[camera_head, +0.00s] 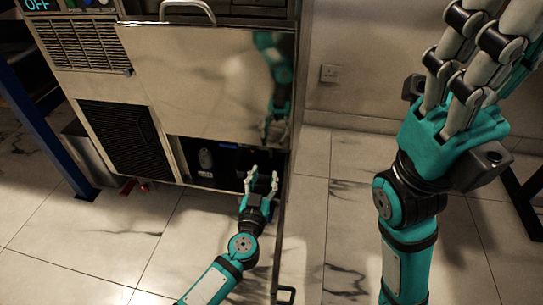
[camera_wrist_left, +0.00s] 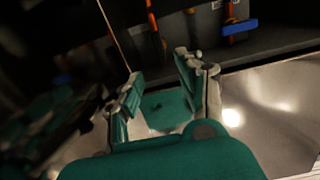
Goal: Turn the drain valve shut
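My left gripper (camera_head: 262,180) is open and empty at the low opening of the metal machine (camera_head: 205,80), near its right side. In the left wrist view its two fingers (camera_wrist_left: 160,72) stand apart with nothing between them. A blue lever handle (camera_wrist_left: 239,27) on an orange pipe shows there, beyond and right of the fingers, apart from them. A red handle (camera_head: 127,187) sits low under the machine's left part in the head view. I cannot tell which handle is the drain valve. My right gripper (camera_head: 486,70) is raised at the right; its fingertips are cut off or unclear.
The compartment (camera_head: 205,160) behind the opening is dark, with a grey rounded part inside. A blue post (camera_head: 40,120) stands at the left. A wall socket (camera_head: 330,73) is on the back wall. The marble-tiled floor (camera_head: 110,245) in front of the machine is mostly clear.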

